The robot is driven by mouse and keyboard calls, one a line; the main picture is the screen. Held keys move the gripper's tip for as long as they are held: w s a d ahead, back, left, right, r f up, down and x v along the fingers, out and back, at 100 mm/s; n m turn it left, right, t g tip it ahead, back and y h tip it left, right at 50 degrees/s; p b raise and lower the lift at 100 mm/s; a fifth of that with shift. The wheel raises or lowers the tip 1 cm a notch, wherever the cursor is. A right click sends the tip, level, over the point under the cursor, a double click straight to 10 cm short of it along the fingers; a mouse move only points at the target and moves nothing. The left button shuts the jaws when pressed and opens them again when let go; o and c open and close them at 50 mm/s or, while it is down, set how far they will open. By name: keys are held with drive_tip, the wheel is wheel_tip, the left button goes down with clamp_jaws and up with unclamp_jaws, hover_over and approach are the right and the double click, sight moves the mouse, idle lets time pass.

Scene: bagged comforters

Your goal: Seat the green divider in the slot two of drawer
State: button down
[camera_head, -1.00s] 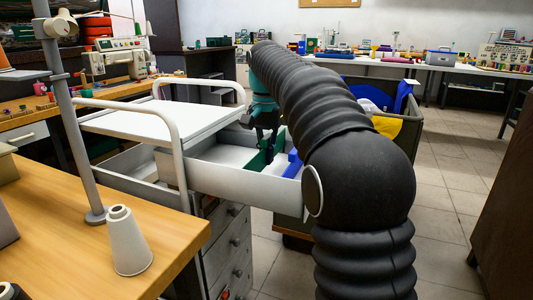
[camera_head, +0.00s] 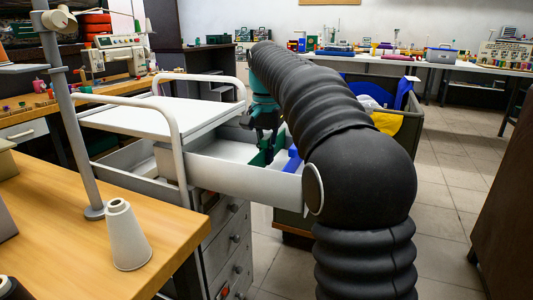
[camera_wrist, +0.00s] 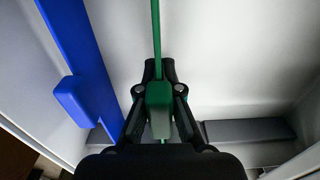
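The green divider (camera_head: 257,159) is a thin upright panel in the open white drawer (camera_head: 240,180). In the wrist view the divider (camera_wrist: 156,35) shows edge-on, with its green tab (camera_wrist: 159,95) between my fingers. My gripper (camera_wrist: 160,72) is shut on this tab from above; it also shows in the head view (camera_head: 266,135). A blue divider (camera_wrist: 82,60) with a blue tab stands to the left in the wrist view, apart from the green one. In the head view the blue divider (camera_head: 293,158) is right of the green one. The green divider's lower edge and the slots are hidden.
The drawer's cart has a white top (camera_head: 160,108) with raised rails close to my arm. A wooden table (camera_head: 85,245) with a grey cone (camera_head: 127,236) is at the front left. A bin (camera_head: 425,135) with blue, white and yellow items stands behind my arm.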

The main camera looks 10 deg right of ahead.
sight(266, 137)
drive_tip(key=shift+f, duration=0.45)
drive_tip(key=c, duration=0.6)
unclamp_jaws()
drive_tip(key=shift+r, duration=0.15)
drive_tip(key=shift+r+p, duration=2.35)
drive_tip(key=shift+p, duration=0.05)
drive_tip(key=shift+r, duration=1)
drive_tip(key=shift+r, duration=3.75)
drive_tip(key=shift+s, duration=0.1)
